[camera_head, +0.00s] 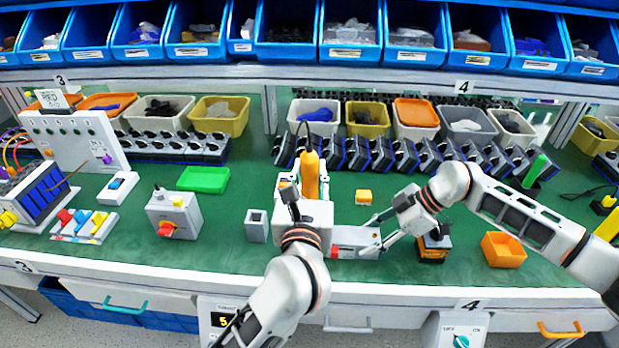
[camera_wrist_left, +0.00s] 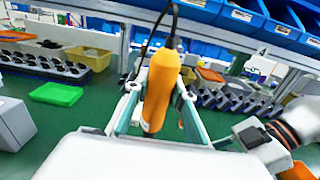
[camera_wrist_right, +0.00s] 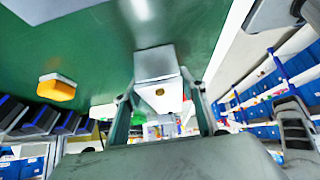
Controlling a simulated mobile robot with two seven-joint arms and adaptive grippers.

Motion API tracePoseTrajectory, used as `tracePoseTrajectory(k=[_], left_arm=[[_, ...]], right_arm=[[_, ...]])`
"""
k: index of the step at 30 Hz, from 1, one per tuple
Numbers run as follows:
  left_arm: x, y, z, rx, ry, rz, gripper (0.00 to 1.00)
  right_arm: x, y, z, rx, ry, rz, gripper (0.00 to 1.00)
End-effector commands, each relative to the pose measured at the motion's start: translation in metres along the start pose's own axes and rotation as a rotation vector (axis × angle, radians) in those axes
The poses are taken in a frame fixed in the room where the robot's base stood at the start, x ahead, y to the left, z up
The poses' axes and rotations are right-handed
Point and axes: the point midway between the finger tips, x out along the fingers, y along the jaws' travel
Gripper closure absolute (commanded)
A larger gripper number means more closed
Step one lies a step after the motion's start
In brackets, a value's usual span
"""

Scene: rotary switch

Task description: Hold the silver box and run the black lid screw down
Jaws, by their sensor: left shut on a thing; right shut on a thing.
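My left gripper (camera_head: 311,186) is shut on an orange powered screwdriver (camera_head: 310,170), which stands roughly upright with a cable at its top. The screwdriver also shows between the fingers in the left wrist view (camera_wrist_left: 161,90); its tip is hidden. My right gripper (camera_head: 379,238) is shut on the silver box (camera_head: 352,236) from the right. The box also shows between its fingers in the right wrist view (camera_wrist_right: 158,70), with a small amber spot on the near face. My left arm hides part of the box's left side. I cannot make out the black lid screw.
A small grey open box (camera_head: 256,226) stands left of my left gripper. A yellow block (camera_head: 363,197), a black-and-orange device (camera_head: 434,244) and an orange tray (camera_head: 503,250) lie right. A switch box (camera_head: 174,214) and green tray (camera_head: 203,179) are left.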

Motion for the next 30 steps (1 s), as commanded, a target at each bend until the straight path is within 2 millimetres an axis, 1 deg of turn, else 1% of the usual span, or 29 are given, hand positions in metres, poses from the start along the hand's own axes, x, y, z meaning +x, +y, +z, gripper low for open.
tracePoseTrajectory(k=[1, 3, 11, 12, 13, 14, 25, 28, 30], left_arm=[[0.000, 0.000, 0.004, 0.000, -0.004, 0.000, 1.00], [0.000, 0.000, 0.006, 0.000, -0.004, 0.000, 1.00], [0.000, 0.000, 0.007, 0.000, -0.004, 0.000, 1.00], [0.000, 0.000, 0.007, 0.000, -0.004, 0.000, 1.00], [0.000, 0.000, 0.007, 0.000, -0.004, 0.000, 1.00], [0.000, 0.000, 0.007, 0.000, -0.004, 0.000, 1.00], [0.000, 0.000, 0.007, 0.000, -0.004, -0.001, 1.00], [0.000, 0.000, 0.007, 0.000, -0.004, -0.001, 1.00], [0.000, 0.000, 0.007, 0.000, -0.004, -0.001, 1.00]], right_arm=[[0.001, -0.001, 0.001, 0.000, -0.001, -0.001, 0.97], [0.001, -0.001, 0.001, 0.000, -0.001, -0.001, 0.97], [0.001, -0.001, 0.001, 0.000, -0.001, -0.001, 0.97], [0.001, -0.001, 0.001, 0.000, -0.001, -0.001, 0.51], [0.001, -0.001, 0.001, 0.000, -0.001, -0.001, 0.43], [0.001, -0.001, 0.001, 0.000, -0.001, -0.001, 0.39], [-0.002, 0.000, 0.000, 0.000, -0.001, 0.000, 0.39], [-0.010, 0.001, 0.001, 0.000, -0.001, 0.001, 0.39], [-0.020, 0.001, 0.001, 0.000, -0.001, 0.003, 0.39]])
